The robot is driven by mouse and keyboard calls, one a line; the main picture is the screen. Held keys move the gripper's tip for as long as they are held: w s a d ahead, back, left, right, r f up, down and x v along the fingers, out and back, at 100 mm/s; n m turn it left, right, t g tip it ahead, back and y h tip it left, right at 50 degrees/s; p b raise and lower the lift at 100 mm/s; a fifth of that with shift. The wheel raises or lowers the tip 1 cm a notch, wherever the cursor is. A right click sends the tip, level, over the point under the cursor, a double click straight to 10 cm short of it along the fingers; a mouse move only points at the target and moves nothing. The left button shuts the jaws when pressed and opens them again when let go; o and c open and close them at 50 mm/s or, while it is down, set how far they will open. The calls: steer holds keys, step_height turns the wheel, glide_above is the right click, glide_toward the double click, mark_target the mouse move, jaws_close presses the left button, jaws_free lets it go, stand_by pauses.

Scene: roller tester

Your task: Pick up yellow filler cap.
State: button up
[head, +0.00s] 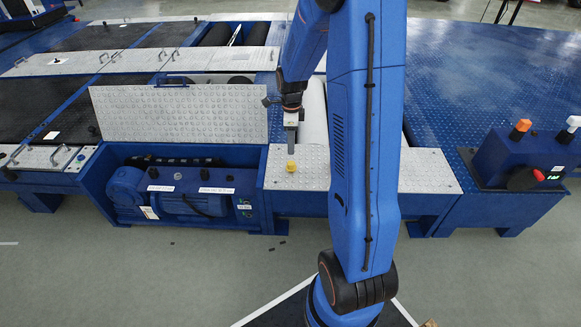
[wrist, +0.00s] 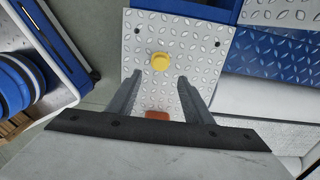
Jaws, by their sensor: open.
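The yellow filler cap (head: 291,166) sits on a light grey tread-plate cover (head: 310,178) beside the open motor compartment. In the wrist view the yellow filler cap (wrist: 160,61) lies just beyond the fingertips, roughly centred between them. My gripper (head: 291,148) points down above the cap in the head view. In the wrist view my gripper (wrist: 156,78) has its two fingers apart with nothing between them. A reddish-brown patch (wrist: 157,115) shows on the plate near the base of the fingers.
An open compartment with a blue motor (head: 190,203) is left of the cover, its raised lid (head: 180,113) standing behind it. A control box (head: 520,155) with buttons stands at the right. A pale roller (head: 313,110) lies behind the cover.

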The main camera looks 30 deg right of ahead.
mark_target(291, 163)
step_height(291, 163, down, 12)
steer(key=shift+r, duration=0.1)
stand_by(0.5)
steer(key=c, duration=0.9)
